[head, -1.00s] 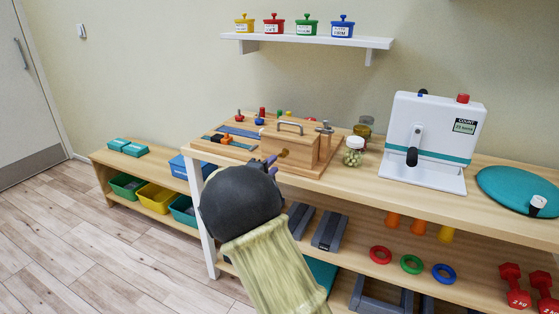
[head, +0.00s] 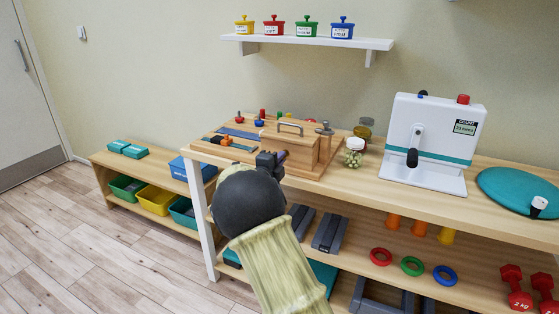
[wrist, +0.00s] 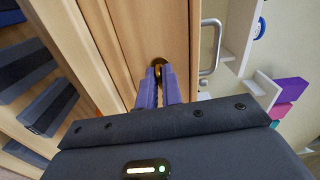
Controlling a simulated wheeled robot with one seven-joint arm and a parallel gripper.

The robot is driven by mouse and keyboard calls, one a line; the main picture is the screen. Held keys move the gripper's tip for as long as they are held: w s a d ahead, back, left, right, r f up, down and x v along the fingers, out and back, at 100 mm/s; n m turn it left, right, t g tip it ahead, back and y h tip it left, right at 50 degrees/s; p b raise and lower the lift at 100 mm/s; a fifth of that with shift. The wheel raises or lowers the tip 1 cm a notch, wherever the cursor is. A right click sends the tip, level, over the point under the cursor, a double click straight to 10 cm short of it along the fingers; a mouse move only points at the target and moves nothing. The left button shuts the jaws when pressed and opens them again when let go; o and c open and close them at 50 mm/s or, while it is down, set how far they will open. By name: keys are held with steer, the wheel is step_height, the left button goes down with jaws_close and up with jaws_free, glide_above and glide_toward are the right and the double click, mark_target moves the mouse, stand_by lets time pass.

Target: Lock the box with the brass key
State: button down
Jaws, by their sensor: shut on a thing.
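The wooden box (head: 305,151) with a grey metal handle (head: 290,124) stands on a wooden board on the bench. My gripper (head: 279,158) is at its front face and hides the lock area in the head view. In the wrist view my two purple-grey fingers (wrist: 159,76) are shut on the brass key (wrist: 158,69), of which only a little shows between the tips. The key is right at the box's wooden face (wrist: 150,30). Whether it is fully inside the lock, and how far it is turned, is hidden by the fingers.
Small coloured pegs (head: 262,113) and strips are on the board, left of and behind the box. A white shelf (head: 310,42) hangs above.

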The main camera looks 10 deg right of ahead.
steer(key=shift+n+p, duration=0.5)
steer(key=shift+p, duration=0.05)
steer(key=n+p, duration=1.3)
steer(key=n, duration=0.3)
steer(key=shift+p, duration=0.4)
steer(key=shift+f, duration=0.15)
steer(key=c, duration=1.6)
jaws_free()
steer(key=v, duration=1.7)
steer(key=shift+s+a, duration=0.15)
steer(key=shift+s, duration=0.05)
